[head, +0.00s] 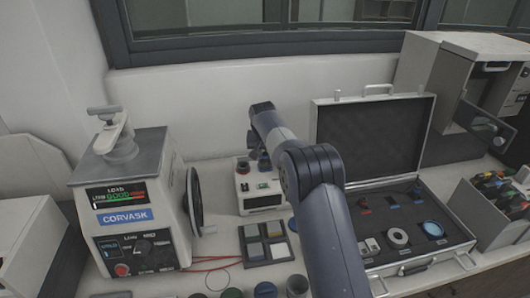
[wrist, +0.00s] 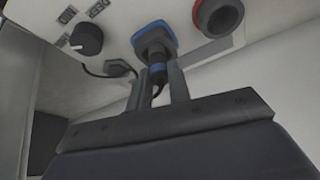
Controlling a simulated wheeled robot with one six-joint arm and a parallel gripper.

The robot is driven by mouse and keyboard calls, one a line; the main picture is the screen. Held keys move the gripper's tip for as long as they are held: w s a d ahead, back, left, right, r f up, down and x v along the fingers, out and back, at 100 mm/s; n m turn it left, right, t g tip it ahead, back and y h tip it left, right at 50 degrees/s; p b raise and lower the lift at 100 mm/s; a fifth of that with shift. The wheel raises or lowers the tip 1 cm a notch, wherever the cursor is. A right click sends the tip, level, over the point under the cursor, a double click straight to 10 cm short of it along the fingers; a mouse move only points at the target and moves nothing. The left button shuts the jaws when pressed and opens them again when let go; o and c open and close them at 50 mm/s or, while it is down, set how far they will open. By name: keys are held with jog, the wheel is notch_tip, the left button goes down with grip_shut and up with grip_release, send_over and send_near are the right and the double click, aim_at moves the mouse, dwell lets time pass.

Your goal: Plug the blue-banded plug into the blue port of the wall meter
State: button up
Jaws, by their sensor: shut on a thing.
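In the wrist view, my gripper (wrist: 160,82) is shut on the blue-banded plug (wrist: 158,68), a dark plug with a blue ring and a thin dark cable. The plug's front end meets the blue port (wrist: 166,29) on the pale face of the wall meter (wrist: 120,18). I cannot tell how deep the plug sits in it. A red port (wrist: 217,15) is to the right of the blue one.
On the meter's face are a black knob (wrist: 86,38) and small labels. In the head view, a press (head: 135,205) stands left, a small white instrument (head: 257,188) mid-bench, and an open case (head: 395,205) right. A sorting tray (head: 268,241) lies in front of the instrument.

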jog(key=shift+f, duration=0.35)
dwell(0.5)
jog(key=o, duration=1.5)
notch_tip(320, 180, up, 8)
jog(key=p, duration=0.6)
jog(key=shift+f, duration=0.25)
jog(key=shift+f, duration=0.15)
notch_tip(320, 180, down, 7)
jog(key=b, duration=0.6)
jog(key=shift+f, duration=0.2)
jog(key=shift+r, duration=0.3)
